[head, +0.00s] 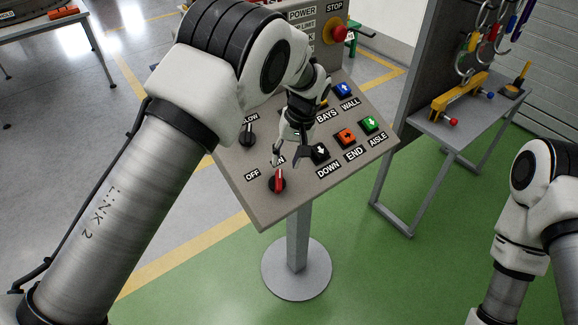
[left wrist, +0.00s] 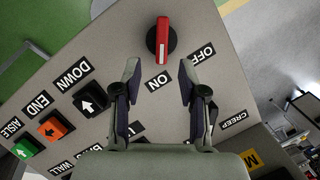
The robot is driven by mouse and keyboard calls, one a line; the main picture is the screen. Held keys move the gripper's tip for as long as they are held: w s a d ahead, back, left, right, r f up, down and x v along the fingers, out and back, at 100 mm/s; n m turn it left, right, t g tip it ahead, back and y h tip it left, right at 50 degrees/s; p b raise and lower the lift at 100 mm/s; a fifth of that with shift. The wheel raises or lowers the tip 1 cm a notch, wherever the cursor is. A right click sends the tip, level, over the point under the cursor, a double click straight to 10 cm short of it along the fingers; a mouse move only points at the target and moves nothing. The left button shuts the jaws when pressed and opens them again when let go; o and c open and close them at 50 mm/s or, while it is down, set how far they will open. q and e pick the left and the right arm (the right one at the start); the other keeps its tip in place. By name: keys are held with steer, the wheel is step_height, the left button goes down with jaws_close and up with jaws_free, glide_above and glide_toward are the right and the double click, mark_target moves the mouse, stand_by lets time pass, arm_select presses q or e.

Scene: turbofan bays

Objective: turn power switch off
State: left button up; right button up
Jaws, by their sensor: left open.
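The power switch is a black round knob with a red handle (head: 278,181) at the lower corner of the sloped control panel (head: 240,190). It also shows at the top of the left wrist view (left wrist: 163,38). The handle lines up with the ON label (left wrist: 157,82); the OFF label (head: 252,174) lies to its left in the head view. My left gripper (head: 290,157) is open and empty over the panel, its fingers pointing at the switch. In the left wrist view the fingertips (left wrist: 159,70) stand either side of the ON label, short of the knob. My right gripper is out of view.
Next to the switch are a black DOWN button (head: 320,153), an orange END button (head: 346,137), a green AISLE button (head: 370,123) and a black knob (head: 247,135). A red stop button (head: 339,33) sits higher up. A tool bench (head: 450,130) stands right of the panel.

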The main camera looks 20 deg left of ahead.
mark_target(280, 178)
arm_select(q)
steer(key=p+x, duration=0.2)
steer(key=x, duration=0.5)
steer(key=shift+s+a+f+p, duration=0.1)
steer(key=shift+s+f+p, duration=0.1)
steer(key=shift+p, duration=0.2)
steer(key=shift+f, duration=0.15)
steer(key=shift+s, duration=0.1)
jaws_close()
